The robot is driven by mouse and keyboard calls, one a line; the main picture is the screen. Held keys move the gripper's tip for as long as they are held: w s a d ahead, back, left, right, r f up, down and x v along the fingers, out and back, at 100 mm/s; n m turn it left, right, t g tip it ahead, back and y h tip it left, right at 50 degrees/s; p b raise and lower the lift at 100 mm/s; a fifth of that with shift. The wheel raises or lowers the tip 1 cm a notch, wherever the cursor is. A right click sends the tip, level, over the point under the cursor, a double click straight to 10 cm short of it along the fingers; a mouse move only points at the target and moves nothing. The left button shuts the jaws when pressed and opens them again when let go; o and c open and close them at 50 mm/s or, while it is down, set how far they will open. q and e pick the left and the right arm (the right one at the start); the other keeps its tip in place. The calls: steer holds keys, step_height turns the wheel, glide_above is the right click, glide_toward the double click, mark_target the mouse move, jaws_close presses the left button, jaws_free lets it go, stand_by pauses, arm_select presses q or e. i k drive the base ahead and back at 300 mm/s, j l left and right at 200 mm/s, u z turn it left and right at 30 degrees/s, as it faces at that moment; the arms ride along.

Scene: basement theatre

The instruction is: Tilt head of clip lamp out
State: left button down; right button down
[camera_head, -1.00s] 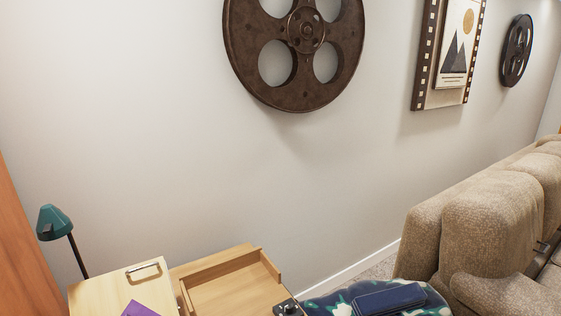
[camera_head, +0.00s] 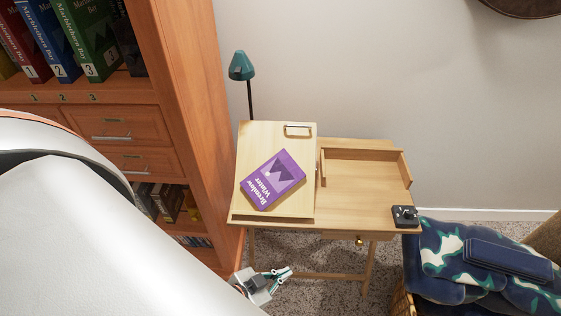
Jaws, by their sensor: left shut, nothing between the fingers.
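The clip lamp (camera_head: 242,66) has a teal head on a thin dark stem. It rises behind the back left corner of the small wooden desk (camera_head: 365,185), close to the side of the bookcase. Its head sits at the top of the stem; its clip is hidden behind the desk's raised board. My left gripper (camera_head: 286,272) is low in front of the desk's left legs, well below and in front of the lamp, touching nothing that I can see. It is shut and empty. My right gripper is not in view.
A purple book (camera_head: 273,180) lies on the sloped board (camera_head: 245,145). A small black device (camera_head: 405,216) sits at the desk's right front corner. The wooden bookcase (camera_head: 185,100) stands at left.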

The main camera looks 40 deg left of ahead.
mark_target(241, 68)
steer(key=u, duration=1.35)
